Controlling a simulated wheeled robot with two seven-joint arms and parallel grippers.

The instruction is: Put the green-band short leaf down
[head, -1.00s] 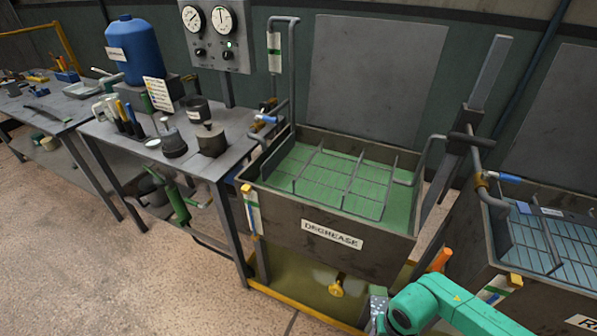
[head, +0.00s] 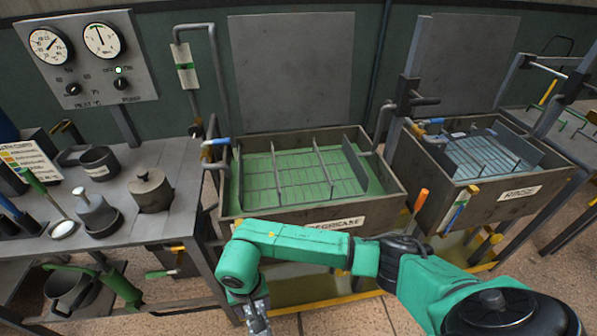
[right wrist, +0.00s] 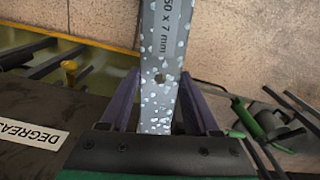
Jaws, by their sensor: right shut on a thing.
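My right gripper (right wrist: 160,120) is shut on a flat grey leaf (right wrist: 163,50) with white speckles, a small hole and printing that ends in "50 x 7 mm". The leaf runs up between the fingers and out of the top of the right wrist view; no green band shows on the visible part. In the head view my green right arm reaches across the front of the degrease tank (head: 393,205), with the right gripper (head: 258,320) low at the bottom edge, pointing down. My left gripper is not in view.
The degrease tank holds green liquid and a wire rack (head: 300,172) with upright dividers. A rinse tank (head: 500,207) stands to the right. A bench (head: 170,205) with a lidded pot (head: 151,192), a plunger can (head: 97,212) and a black cup (head: 100,163) stands left.

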